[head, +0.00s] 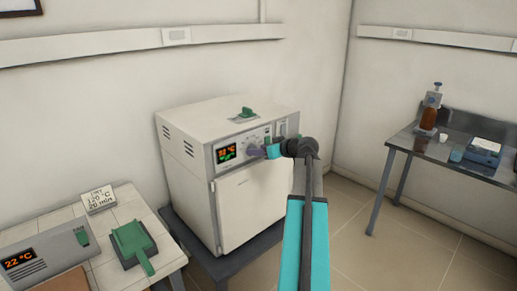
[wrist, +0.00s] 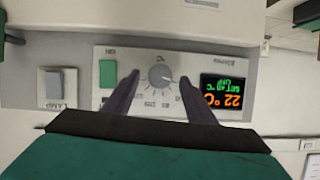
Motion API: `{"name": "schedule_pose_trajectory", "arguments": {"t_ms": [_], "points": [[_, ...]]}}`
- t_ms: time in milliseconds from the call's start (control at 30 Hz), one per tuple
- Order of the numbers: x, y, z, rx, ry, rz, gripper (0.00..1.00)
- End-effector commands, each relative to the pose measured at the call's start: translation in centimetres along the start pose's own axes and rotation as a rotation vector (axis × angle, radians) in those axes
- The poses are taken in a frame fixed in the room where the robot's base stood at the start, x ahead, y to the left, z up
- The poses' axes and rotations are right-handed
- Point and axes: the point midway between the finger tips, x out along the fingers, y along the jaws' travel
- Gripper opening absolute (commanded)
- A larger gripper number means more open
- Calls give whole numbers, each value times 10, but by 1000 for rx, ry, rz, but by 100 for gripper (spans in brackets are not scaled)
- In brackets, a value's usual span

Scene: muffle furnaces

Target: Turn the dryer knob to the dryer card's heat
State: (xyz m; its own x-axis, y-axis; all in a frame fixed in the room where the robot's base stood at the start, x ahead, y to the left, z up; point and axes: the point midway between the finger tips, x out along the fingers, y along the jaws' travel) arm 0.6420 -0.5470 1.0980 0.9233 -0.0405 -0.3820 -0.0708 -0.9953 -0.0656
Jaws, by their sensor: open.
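The dryer (head: 240,205) is a white cabinet with a control panel along its upper front. In the wrist view its grey round knob (wrist: 161,76) sits on a dial plate, upside down, beside the display (wrist: 222,92), which reads 22 °C with a green set line that seems to say 40 °C and OFF. A card (head: 99,199) on the tiled bench reads 120 °C and 20 min; its top line is small. My gripper (wrist: 158,79) is open, its dark fingers on either side of the knob in the picture; contact cannot be told. In the head view my gripper hides the knob.
A green switch (wrist: 107,74) and a grey lamp switch (wrist: 54,88) are near the knob. A green object (head: 246,113) lies on the dryer's top. The left bench holds a grey unit (head: 45,258) and a green-handled item (head: 131,242). A metal table (head: 408,137) stands right.

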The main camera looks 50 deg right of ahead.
Motion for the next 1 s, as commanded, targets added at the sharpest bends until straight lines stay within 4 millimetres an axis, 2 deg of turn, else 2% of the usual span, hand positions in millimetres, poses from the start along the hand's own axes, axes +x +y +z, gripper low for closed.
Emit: {"name": "schedule_pose_trajectory", "arguments": {"t_ms": [167, 467, 733, 767, 1000], "points": [[10, 0, 0, 0, 0, -1, 51], [11, 0, 0, 0, 0, 0, 51], [11, 0, 0, 0, 0, 0, 10], [11, 6, 0, 1, 0, 2, 10], [11, 2, 0, 15, 2, -3, 10]]}}
